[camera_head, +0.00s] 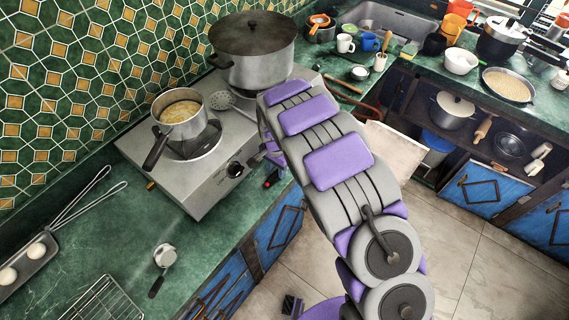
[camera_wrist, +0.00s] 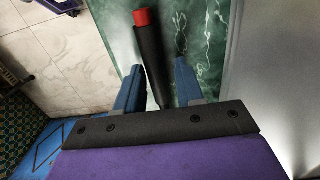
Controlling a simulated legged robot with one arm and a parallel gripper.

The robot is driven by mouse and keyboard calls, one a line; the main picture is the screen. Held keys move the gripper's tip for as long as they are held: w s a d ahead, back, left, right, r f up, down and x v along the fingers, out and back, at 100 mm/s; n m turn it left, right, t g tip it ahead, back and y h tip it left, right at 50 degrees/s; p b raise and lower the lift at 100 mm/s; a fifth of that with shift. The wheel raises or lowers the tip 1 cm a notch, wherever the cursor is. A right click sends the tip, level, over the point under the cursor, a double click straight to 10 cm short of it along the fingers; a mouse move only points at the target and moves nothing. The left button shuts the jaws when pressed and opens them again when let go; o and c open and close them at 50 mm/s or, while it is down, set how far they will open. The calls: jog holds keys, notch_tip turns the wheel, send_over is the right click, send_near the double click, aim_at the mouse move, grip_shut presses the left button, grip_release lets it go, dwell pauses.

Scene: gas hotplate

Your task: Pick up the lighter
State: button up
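The lighter (camera_wrist: 150,55) is a dark stick with a red end. In the wrist view it lies at the green counter's edge, its lower part between my two blue fingers. My gripper (camera_wrist: 158,85) is open, with a gap beside the lighter on the right; I cannot tell whether the left finger touches it. In the head view my arm hides most of this spot. A small red piece (camera_head: 268,183) shows beside the hotplate's front right corner, probably the lighter's end.
The steel hotplate (camera_head: 205,195) stands close by, with a saucepan (camera_head: 180,125) and a large lidded pot (camera_head: 250,70) on it. A slotted spoon (camera_head: 222,100) lies between them. The counter (camera_head: 110,215) drops to the tiled floor at its front edge.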

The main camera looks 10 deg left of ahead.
jog(key=shift+a, duration=0.15)
jog(key=shift+c, duration=1.4)
jog(key=shift+d+r, duration=0.15)
jog(key=shift+d, duration=0.45)
grip_shut()
jog(key=shift+a, duration=0.2)
